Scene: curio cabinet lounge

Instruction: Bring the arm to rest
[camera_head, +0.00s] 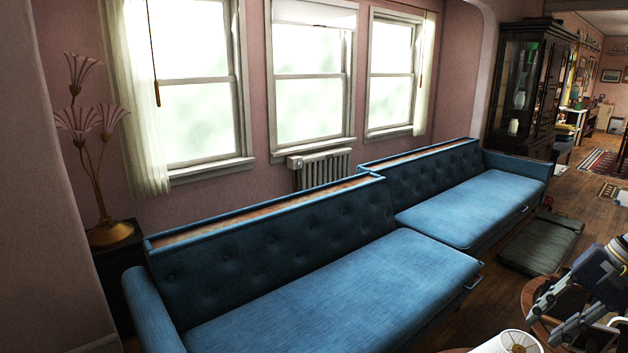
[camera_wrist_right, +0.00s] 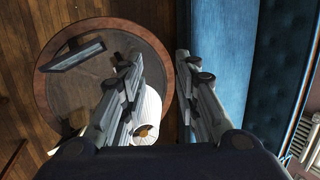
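My right gripper (camera_head: 550,322) shows at the lower right of the head view, over a round wooden table (camera_head: 527,297). In the right wrist view the two fingers of the right gripper (camera_wrist_right: 160,62) stand apart with a clear gap, and nothing is held between them. The round table (camera_wrist_right: 72,31) lies below and to the left there, and the blue sofa (camera_wrist_right: 226,50) is to the right. My left gripper is not in view.
A white ribbed shade (camera_head: 508,343) is on or beside the table, close to the right gripper. A dark framed object (camera_wrist_right: 78,54) lies on the table. A dark green cushion-like block (camera_head: 541,243) is on the floor beyond. A glass cabinet (camera_head: 528,85) stands farther back.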

